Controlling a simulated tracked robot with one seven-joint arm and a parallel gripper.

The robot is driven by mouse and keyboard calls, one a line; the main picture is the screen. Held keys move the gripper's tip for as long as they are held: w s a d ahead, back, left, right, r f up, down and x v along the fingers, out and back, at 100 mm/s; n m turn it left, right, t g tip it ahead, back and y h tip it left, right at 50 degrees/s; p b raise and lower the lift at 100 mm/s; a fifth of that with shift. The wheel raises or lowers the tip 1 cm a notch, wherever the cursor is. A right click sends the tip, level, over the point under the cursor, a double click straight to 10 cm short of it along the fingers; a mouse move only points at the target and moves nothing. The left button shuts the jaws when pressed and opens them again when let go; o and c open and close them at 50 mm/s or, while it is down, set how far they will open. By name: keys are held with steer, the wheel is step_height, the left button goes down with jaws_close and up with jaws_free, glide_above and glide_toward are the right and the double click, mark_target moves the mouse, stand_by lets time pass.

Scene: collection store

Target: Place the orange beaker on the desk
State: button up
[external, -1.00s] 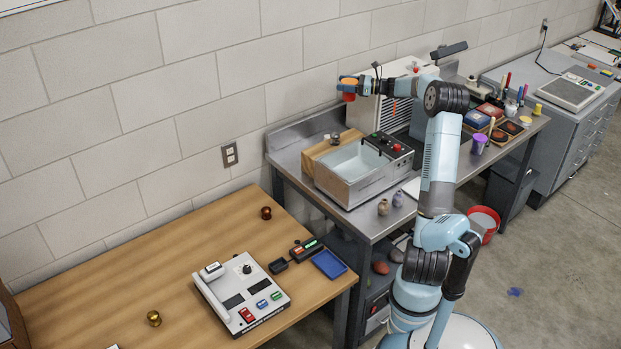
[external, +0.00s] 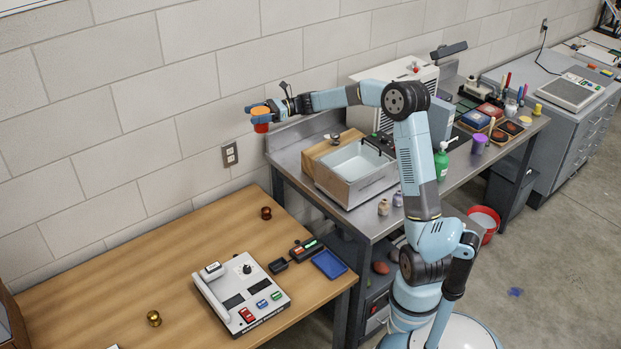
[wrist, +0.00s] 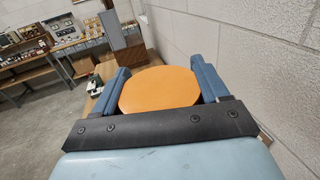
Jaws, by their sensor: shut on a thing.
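The orange beaker (external: 261,118) is held in my gripper (external: 259,112), high above the gap between the wooden desk and the metal workbench, near the wall. In the wrist view, its round orange top (wrist: 160,89) fills the space between the two blue fingers of my gripper (wrist: 160,88), one on each side. The beaker's lower part is hidden in the wrist view. The wooden desk (external: 110,285) stands at the lower left in the external view, below and to the left of my gripper.
On the desk are a grey console (external: 242,292), a blue tray (external: 329,264), a small black box (external: 278,266), a dark red knob-like object (external: 266,213) and a brass one (external: 153,318). The left and back of the desk top have clear room. The block wall (external: 130,110) rises behind.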

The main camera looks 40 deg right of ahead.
steer(key=s+a+n+g, duration=0.1)
steer(key=s+a, duration=0.1)
steer(key=a, duration=0.4)
steer(key=s+a+n+g, duration=0.1)
steer(key=s+a+g, duration=0.1)
steer(key=a, duration=0.4)
steer(key=s+a+n+g, duration=0.1)
steer(key=s+a+g, duration=0.1)
steer(key=a, duration=0.4)
steer(key=shift+s+a+y, duration=0.2)
steer(key=shift+s+y, duration=0.1)
steer(key=shift+s, duration=0.55)
step_height(320, 180, down, 29)
steer(key=w+a+f, duration=0.1)
steer(key=w+f, duration=0.2)
steer(key=w, duration=0.1)
steer(key=w+a+f, duration=0.2)
steer(key=w+f, duration=0.2)
steer(key=w+a+f, duration=0.2)
steer(key=w+f, duration=0.1)
steer(key=w, duration=0.2)
steer(key=shift+a+f, duration=0.15)
steer(key=shift+a, duration=0.1)
step_height(320, 180, down, 3)
steer(key=shift+r, duration=0.2)
steer(key=o, duration=1.1)
steer(key=shift+d, duration=0.15)
